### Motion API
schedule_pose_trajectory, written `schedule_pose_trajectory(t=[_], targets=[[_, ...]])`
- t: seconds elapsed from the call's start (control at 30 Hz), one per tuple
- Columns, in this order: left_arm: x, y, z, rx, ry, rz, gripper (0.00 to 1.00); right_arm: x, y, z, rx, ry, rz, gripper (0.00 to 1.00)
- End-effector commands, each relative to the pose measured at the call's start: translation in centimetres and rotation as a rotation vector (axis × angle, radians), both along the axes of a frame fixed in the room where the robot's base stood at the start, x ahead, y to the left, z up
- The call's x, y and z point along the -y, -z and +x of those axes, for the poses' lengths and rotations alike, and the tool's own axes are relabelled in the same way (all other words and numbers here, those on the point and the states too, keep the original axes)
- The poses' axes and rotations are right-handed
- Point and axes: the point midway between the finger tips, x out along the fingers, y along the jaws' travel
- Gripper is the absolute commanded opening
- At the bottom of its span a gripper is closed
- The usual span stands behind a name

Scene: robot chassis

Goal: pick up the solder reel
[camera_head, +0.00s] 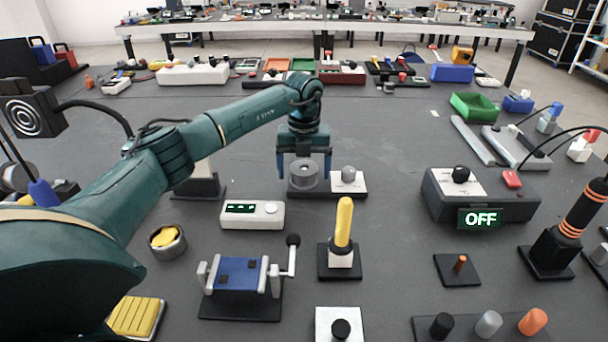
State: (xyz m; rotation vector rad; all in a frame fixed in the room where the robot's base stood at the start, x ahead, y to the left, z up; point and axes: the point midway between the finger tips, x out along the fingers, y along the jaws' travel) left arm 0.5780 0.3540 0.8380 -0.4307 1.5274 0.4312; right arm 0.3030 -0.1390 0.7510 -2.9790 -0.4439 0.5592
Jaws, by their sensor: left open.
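A grey spool, which looks like the solder reel (304,175), sits on the left part of a dark base plate near the middle of the table. A white block with a grey ball knob (348,177) stands on the same plate, just right of it. My left gripper (304,172) points down over the reel, open. Its two fingers show to the left and right of the reel, with gaps visible on both sides. Whether the fingers are level with the reel in depth is hard to tell. My right gripper is not in view.
A white box with a green display (252,214) lies in front of the reel's plate. A yellow-handled switch (342,235) and a blue crank device (240,275) stand nearer. A dark box reading OFF (480,200) is to the right. The table between plate and dark box is clear.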

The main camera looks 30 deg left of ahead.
Motion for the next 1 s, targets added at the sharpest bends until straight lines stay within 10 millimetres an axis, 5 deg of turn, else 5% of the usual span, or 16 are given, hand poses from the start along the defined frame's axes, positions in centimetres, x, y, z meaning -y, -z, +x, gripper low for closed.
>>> schedule_pose_trajectory(t=[0.17, 0.77, 1.0], targets=[[0.00, -0.01, 0.01, 0.000, 0.000, 0.000, 0.85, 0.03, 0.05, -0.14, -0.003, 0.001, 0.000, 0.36], [0.00, -0.05, 0.01, 0.000, 0.000, 0.000, 0.36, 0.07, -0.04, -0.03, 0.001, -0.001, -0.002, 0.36], [0.00, -0.23, 0.04, 0.001, 0.000, 0.000, 0.36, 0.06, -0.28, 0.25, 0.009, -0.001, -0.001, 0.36]])
